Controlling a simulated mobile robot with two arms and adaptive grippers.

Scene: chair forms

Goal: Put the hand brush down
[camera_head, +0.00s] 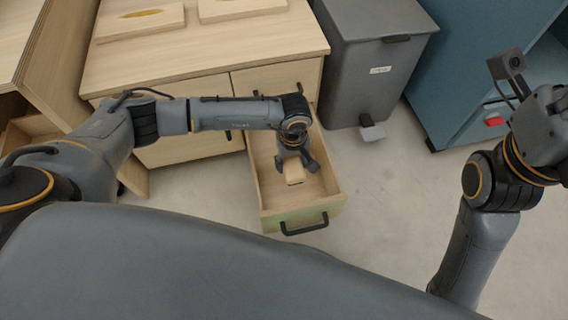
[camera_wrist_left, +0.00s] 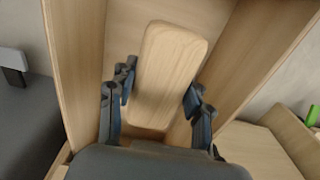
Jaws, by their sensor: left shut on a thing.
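The hand brush (camera_head: 294,173) shows as a pale wooden block inside the open drawer (camera_head: 272,202). In the left wrist view the brush (camera_wrist_left: 170,62) is a long, rounded wooden back lying between the drawer walls; its bristles are hidden. My left gripper (camera_head: 297,165) reaches down into the drawer and is shut on the brush. In the left wrist view its fingers (camera_wrist_left: 158,88) stand on either side of the wood. Whether the brush touches the drawer floor I cannot tell. My right arm is at the right edge, with its fingers out of view.
The drawer has a black handle (camera_head: 305,225) and belongs to a wooden cabinet (camera_head: 215,50) with boards on top. A grey pedal bin (camera_head: 365,70) stands right of it, and a blue cabinet (camera_head: 465,60) farther right. The floor (camera_head: 395,215) right of the drawer is clear.

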